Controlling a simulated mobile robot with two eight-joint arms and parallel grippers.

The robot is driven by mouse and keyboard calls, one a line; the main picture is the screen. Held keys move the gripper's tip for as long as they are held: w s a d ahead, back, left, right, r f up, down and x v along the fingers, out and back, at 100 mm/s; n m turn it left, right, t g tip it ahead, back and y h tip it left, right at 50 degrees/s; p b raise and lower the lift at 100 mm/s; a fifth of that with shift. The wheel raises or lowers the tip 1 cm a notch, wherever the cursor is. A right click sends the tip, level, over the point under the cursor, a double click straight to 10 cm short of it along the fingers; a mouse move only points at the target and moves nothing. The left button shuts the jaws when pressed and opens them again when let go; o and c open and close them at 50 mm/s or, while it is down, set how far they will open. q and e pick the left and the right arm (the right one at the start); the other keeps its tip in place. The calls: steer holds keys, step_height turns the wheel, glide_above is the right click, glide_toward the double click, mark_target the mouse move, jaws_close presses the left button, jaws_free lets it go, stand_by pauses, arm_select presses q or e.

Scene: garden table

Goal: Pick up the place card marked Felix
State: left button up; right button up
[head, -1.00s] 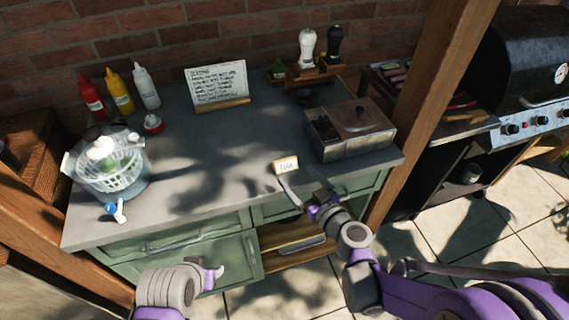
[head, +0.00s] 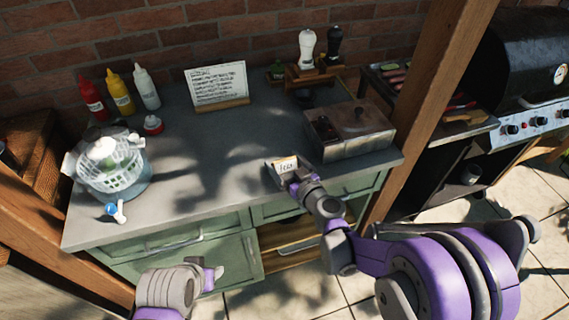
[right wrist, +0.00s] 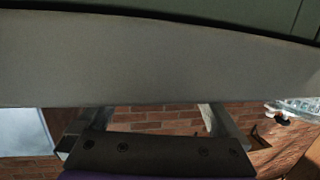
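The place card (head: 288,163), small and white with dark lettering, stands near the front edge of the grey counter in the head view. My right gripper (head: 284,172) is at the card, with a finger by its left side; its lower part is partly hidden by the gripper. The right wrist view shows the two fingers (right wrist: 152,118) spread apart; I cannot make out the card there. My left gripper (head: 214,274) is low in front of the cabinet, away from the card, and its fingers are not clear.
A metal lidded container (head: 348,130) stands close to the right of the card. A written sign (head: 219,84) stands behind. A clear bowl with a colander (head: 108,165) and sauce bottles (head: 121,93) are at left. A wooden post (head: 428,95) rises at right.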

steer(key=c, duration=0.9)
steer(key=shift+r, duration=0.1)
